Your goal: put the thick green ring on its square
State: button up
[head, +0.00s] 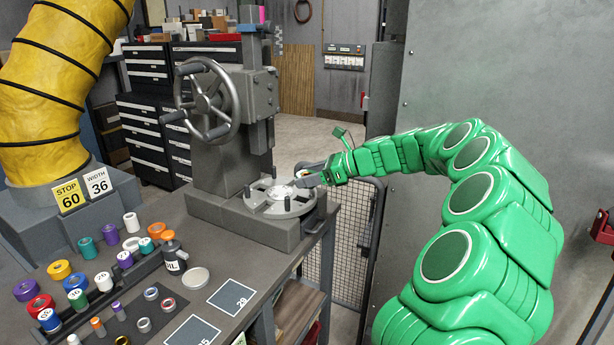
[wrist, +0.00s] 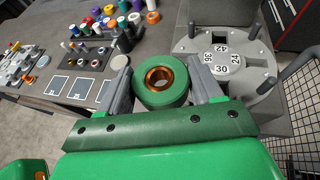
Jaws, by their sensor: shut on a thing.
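The thick green ring (wrist: 160,96), with a copper-coloured inside, sits between the two grey fingers of my gripper (wrist: 161,88) in the wrist view. My gripper is shut on it. In the head view my gripper (head: 308,177) is at the right edge of the round machine plate, and I cannot make out the ring there. Dark white-edged squares lie on the bench: one marked 29 (head: 231,297) and one ending in 5 (head: 193,332). Squares also show at left in the wrist view (wrist: 81,88), apart from the ring. Which square is the ring's cannot be told.
The grey machine (head: 222,140) has a handwheel and a round plate (head: 283,204) with upright pegs and numbers. Several coloured rings and rolls, an oil can (head: 174,256) and a round tin (head: 195,277) crowd the bench. A mesh gate (head: 350,235) stands beside the bench.

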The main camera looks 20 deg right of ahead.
jog(key=shift+s+a+r, duration=0.1)
jog(key=shift+s+r, duration=0.1)
jog(key=shift+s, duration=0.25)
jog(key=shift+s+r, duration=0.2)
jog(key=shift+s, duration=0.25)
